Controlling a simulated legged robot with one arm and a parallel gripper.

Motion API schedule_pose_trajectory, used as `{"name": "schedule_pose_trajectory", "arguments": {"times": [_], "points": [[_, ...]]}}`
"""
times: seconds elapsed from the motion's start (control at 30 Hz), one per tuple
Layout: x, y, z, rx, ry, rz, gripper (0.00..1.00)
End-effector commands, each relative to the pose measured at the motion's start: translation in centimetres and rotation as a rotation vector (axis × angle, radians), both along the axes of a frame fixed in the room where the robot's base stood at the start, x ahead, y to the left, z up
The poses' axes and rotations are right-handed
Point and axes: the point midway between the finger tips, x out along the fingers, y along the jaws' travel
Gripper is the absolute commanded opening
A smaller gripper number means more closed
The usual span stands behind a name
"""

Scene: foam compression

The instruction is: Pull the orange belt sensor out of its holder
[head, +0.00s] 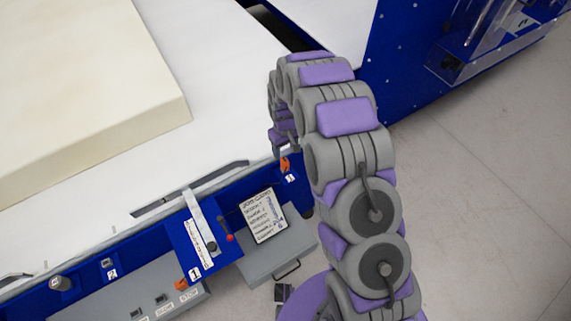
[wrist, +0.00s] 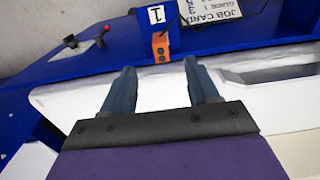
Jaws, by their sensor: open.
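The orange belt sensor (wrist: 160,47) is a small block with dark holes in its face, at the front of a blue bracket labelled 1 (wrist: 157,15). It also shows in the head view (head: 285,163) at the blue frame's edge, just below my gripper (head: 279,142). In the wrist view my gripper (wrist: 159,75) is open, its two blue-grey fingers spread and empty. The sensor appears between and beyond the fingertips, with a gap. In the head view my arm hides much of the gripper. How deep the sensor sits in its holder cannot be told.
A job card (head: 263,215) lies on a grey box to the left of my arm. A control panel (head: 140,295) has another orange piece (head: 182,284). A cream foam block (head: 80,90) lies on the white belt (head: 230,80). A red-knobbed lever (wrist: 100,38) stands left of the sensor.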

Motion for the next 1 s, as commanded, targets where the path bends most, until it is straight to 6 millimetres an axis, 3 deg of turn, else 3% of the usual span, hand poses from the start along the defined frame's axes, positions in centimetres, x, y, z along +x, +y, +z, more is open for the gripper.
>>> {"name": "schedule_pose_trajectory", "arguments": {"times": [0.27, 0.7, 1.0], "points": [[0.0, -0.2, -1.7, 0.002, 0.001, 0.001, 0.6], [-0.1, -0.1, -7.3, 0.0, 0.001, 0.0, 0.6], [0.0, -0.1, -8.9, 0.001, 0.0, 0.0, 0.6]]}}
